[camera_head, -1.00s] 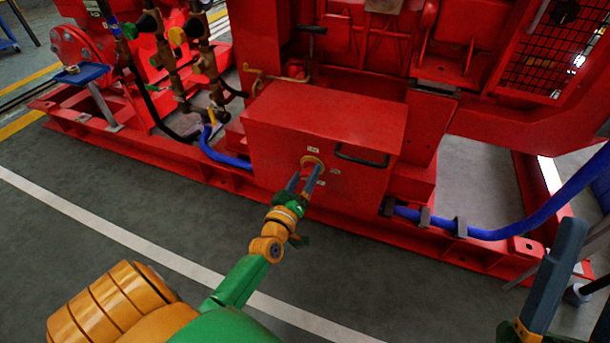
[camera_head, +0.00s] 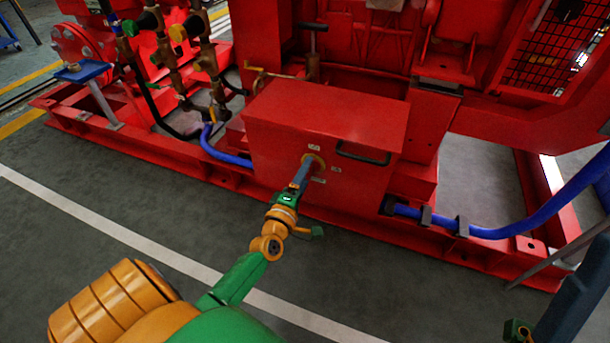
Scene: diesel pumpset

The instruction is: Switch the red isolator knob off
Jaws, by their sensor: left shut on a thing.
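The red isolator knob sits on the front face of the red box (camera_head: 270,165), in front of a round yellow plate (camera_head: 319,158). My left gripper (camera_head: 308,165) reaches up to it from below left, its blue-grey fingers close together and shut on the knob. The fingers hide most of the knob, so I cannot see which way it points. Small pale labels (camera_head: 314,147) are around the plate. My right gripper (camera_head: 570,305) is only partly in the picture at the lower right, away from the box; its opening is not clear.
A black handle (camera_head: 363,154) is on the box face, right of the knob. Blue hoses run left (camera_head: 222,154) and right (camera_head: 510,232) of the box. The red base rail (camera_head: 455,257) runs below. The grey floor in front is open.

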